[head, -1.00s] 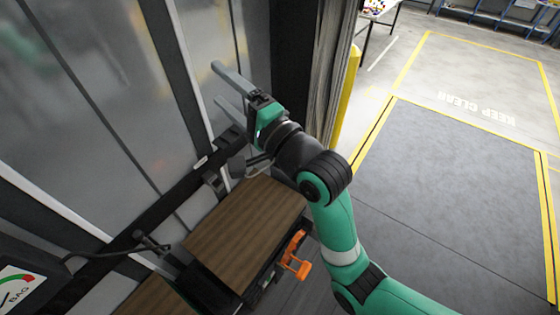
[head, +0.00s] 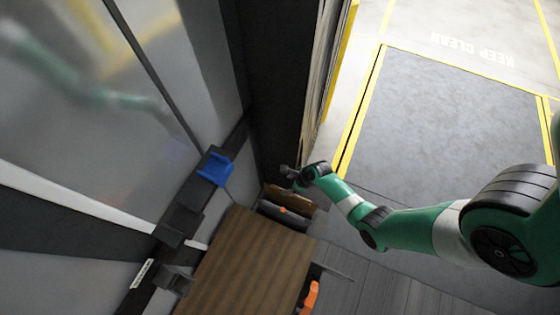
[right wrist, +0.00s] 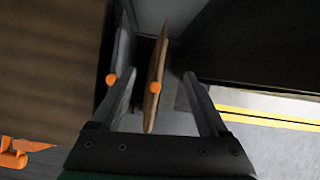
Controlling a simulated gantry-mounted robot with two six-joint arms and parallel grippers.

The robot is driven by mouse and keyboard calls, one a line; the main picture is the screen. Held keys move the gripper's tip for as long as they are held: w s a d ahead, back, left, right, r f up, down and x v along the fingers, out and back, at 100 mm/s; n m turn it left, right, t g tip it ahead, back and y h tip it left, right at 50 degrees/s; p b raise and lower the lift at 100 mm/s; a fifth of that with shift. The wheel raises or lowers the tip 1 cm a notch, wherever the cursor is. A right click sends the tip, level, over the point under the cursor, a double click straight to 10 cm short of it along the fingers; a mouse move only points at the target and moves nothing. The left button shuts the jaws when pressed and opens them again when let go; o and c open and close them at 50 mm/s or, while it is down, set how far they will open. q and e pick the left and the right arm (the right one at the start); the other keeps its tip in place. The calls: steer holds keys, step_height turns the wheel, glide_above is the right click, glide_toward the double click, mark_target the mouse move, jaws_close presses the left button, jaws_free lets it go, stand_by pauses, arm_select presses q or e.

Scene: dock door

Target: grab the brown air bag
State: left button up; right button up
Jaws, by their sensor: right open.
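The brown air bag (head: 284,195) stands at the far end of the wooden surface, behind a dark grey bag with an orange valve. In the right wrist view the brown air bag (right wrist: 158,66) shows edge-on as a thin upright panel with an orange valve. My right gripper (head: 288,173) is at the bag; in the wrist view its open fingers (right wrist: 160,80) lie on either side of the brown bag. The left finger is between the brown bag and the grey one. I cannot tell whether either finger touches it. My left gripper is not in view.
The dark grey bag (head: 284,213) stands close beside the brown one. A brown wooden surface (head: 235,265) lies in front, with an orange part (head: 310,298) at its side. A blue holder (head: 216,167) is on the wall rail. Open floor (head: 445,135) lies to the right.

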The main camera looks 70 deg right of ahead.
steer(key=shift+m+g, duration=0.3)
steer(key=shift+m, duration=0.2)
steer(key=s+f, duration=0.1)
steer(key=s+f+b, duration=0.1)
steer(key=s+f, duration=0.2)
steer(key=s, duration=0.1)
steer(key=shift+a+f, duration=0.25)
steer(key=shift+f, duration=0.1)
steer(key=shift+w+d+r, duration=0.1)
steer(key=shift+w+d, duration=0.05)
steer(key=shift+w+f+b, duration=0.1)
steer(key=shift+f+b, duration=0.15)
steer(key=shift+b, duration=0.25)
steer(key=b, duration=0.6)
glide_above(289, 202)
steer(key=d, duration=0.2)
steer(key=f, duration=0.3)
steer(key=s+f, duration=0.1)
steer(key=f, duration=0.1)
steer(key=shift+a+f, duration=0.15)
steer(key=shift+w+f, duration=0.15)
arm_select(q)
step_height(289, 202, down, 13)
steer(key=b, duration=0.3)
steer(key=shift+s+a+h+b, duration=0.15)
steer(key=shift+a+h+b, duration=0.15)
steer(key=shift+b, duration=0.1)
arm_select(e)
steer(key=x, duration=0.5)
steer(key=shift+w, duration=0.1)
